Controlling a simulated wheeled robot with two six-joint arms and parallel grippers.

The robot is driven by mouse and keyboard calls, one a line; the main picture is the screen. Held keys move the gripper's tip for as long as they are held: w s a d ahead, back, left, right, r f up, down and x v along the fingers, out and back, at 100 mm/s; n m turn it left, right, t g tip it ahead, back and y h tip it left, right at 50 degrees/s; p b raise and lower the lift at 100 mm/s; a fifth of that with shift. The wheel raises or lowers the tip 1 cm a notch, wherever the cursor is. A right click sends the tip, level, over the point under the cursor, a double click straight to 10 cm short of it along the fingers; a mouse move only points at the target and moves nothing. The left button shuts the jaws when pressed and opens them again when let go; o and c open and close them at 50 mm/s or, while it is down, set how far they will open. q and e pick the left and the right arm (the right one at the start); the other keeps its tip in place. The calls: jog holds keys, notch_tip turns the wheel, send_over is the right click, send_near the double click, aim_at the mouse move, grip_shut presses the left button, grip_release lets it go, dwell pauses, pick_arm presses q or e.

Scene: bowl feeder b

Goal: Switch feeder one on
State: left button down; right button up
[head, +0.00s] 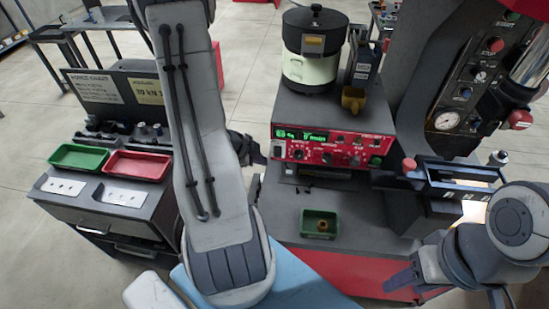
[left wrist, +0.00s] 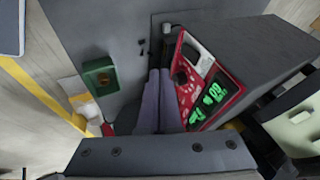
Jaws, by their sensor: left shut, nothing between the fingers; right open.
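The feeder's control box has a red front panel (head: 345,158) with a lit green display (head: 301,135), several knobs and a pale switch-like part (head: 277,151) at its left end. The panel (left wrist: 184,90) and its lit display (left wrist: 213,103) also show in the left wrist view. The lidded bowl (head: 305,72) stands on the box. My left gripper (left wrist: 160,74) is shut and empty beside the panel; contact cannot be told. In the head view my left arm hides most of it, with a dark part (head: 243,148) showing left of the panel. My right gripper (head: 448,291) is open at lower right.
A small green tray (head: 307,232) with a brass-coloured part sits below the panel. A side bench at left holds a green tray (head: 62,168) and a red tray (head: 155,176). A machine column with a gauge (head: 446,121) rises at right.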

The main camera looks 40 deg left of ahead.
aim_at(278, 152)
pick_arm(q)
jog(key=w+a+f+p, duration=0.1)
jog(key=w+f+p, duration=0.1)
jog(key=w+f, duration=0.4)
jog(key=shift+w+a+p, duration=0.25)
jog(key=shift+w+p, duration=0.05)
jog(key=shift+w, duration=0.4)
jog(key=shift+w+f, duration=0.1)
jog(key=shift+f, duration=0.1)
jog(key=shift+w+a, duration=0.15)
